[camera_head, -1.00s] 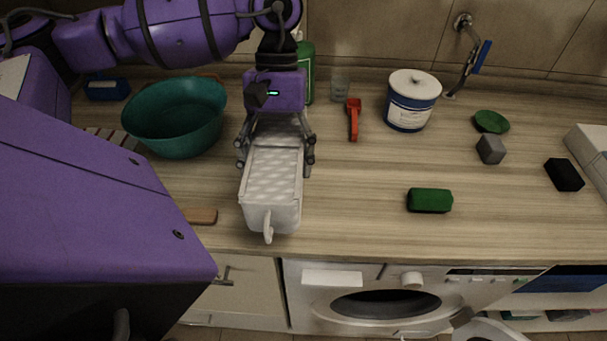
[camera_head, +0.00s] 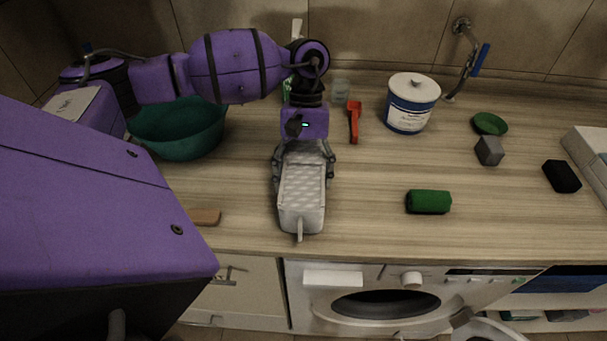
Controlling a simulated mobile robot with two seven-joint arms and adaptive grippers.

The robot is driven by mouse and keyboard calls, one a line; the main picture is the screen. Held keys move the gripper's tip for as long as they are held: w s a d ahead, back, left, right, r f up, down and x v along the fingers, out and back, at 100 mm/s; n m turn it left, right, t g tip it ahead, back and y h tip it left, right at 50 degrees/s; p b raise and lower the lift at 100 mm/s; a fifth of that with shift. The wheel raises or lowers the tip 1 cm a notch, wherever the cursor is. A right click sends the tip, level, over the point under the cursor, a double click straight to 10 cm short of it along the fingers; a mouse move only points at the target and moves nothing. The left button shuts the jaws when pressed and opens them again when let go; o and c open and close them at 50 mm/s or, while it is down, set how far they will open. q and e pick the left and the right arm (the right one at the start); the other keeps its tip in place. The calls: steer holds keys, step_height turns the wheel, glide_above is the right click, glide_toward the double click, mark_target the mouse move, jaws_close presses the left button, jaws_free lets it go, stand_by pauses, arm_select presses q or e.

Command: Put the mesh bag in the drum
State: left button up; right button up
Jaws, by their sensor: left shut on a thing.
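The mesh bag (camera_head: 302,196) is a pale, boxy bag with a quilted pattern and a small tab at its near end. My left gripper (camera_head: 304,168) is shut on its far part, one finger on each side, above the counter's front half. Whether the bag touches the counter I cannot tell. The drum is the dark round opening (camera_head: 386,303) of the white washing machine (camera_head: 330,277) under the counter. Its door (camera_head: 484,331) stands open at the lower right. The drum's inside is mostly hidden. My right gripper is not in view.
On the counter (camera_head: 375,220) are a teal basin (camera_head: 182,135), a blue-and-white tub (camera_head: 411,104), a red scoop (camera_head: 354,120), a green roll (camera_head: 428,202), a grey cube (camera_head: 489,151) and a black block (camera_head: 562,176). The counter's front edge overhangs the machine.

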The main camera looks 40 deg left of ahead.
arm_select(q)
steer(key=shift+f, duration=0.15)
steer(key=o, duration=1)
steer(key=shift+c, duration=0.2)
steer(key=o, duration=0.3)
